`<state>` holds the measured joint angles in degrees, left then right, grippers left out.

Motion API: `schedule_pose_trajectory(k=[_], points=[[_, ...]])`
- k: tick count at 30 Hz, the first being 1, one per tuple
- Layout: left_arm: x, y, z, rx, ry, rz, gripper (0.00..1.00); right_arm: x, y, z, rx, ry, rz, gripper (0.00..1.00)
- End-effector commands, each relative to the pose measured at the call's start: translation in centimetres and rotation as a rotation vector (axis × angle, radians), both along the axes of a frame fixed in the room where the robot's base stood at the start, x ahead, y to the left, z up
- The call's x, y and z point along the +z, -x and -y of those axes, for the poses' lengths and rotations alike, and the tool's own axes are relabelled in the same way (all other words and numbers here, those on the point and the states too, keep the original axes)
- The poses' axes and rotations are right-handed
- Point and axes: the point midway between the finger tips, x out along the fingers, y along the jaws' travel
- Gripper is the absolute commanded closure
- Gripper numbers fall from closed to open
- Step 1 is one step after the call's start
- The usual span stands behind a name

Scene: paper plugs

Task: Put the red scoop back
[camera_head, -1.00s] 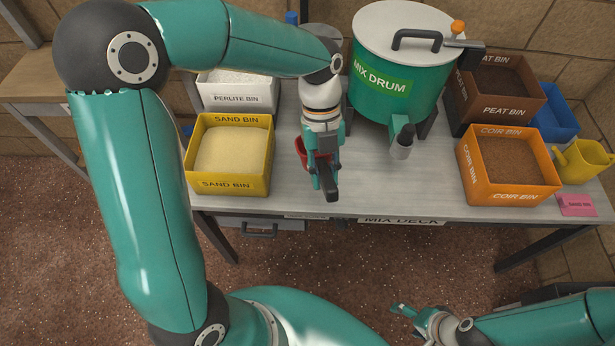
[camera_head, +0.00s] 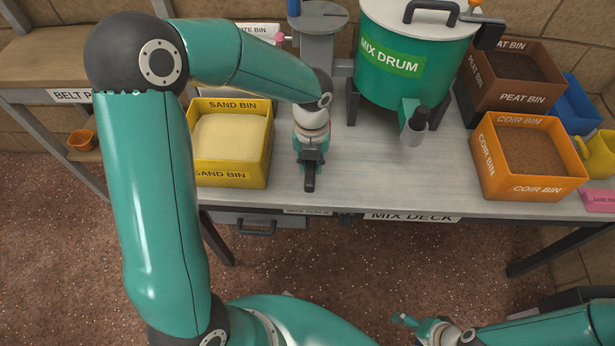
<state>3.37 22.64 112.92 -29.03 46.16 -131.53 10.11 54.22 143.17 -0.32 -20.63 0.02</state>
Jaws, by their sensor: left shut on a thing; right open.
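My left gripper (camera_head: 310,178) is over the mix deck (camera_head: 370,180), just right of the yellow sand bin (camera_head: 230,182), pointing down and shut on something. The red scoop is almost wholly hidden behind this gripper, so its tilt and its height above the deck cannot be told. My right gripper (camera_head: 405,321) is open and empty, low in front of the table over the floor.
The green mix drum (camera_head: 385,85) stands behind and right of my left gripper. An orange coir bin (camera_head: 527,180) and brown peat bin (camera_head: 505,95) stand at right. A side shelf (camera_head: 70,65) is at left, with a small orange container (camera_head: 82,140) below it.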

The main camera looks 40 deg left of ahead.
Motion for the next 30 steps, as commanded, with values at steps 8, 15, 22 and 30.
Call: schedule_pose_trajectory(k=[8, 15, 22, 30], points=[[-2.3, 0.0, -0.1, 0.002, 0.0, 0.0, 1.0, -0.5, 0.0, 0.0, 0.0, 0.0, 0.0, 0.25], [-5.6, 0.1, 0.0, 0.002, 0.001, -0.003, 1.0, -1.3, 0.0, 0.0, 0.0, 0.0, 0.0, 0.25], [-6.1, 0.1, -0.1, 0.003, 0.001, -0.001, 1.0, -1.3, 0.0, 0.0, 0.0, 0.0, 0.0, 0.25], [-6.1, 0.1, -0.1, 0.003, 0.001, -0.001, 0.52, -1.3, 0.0, 0.0, 0.0, 0.0, 0.0, 0.25]])
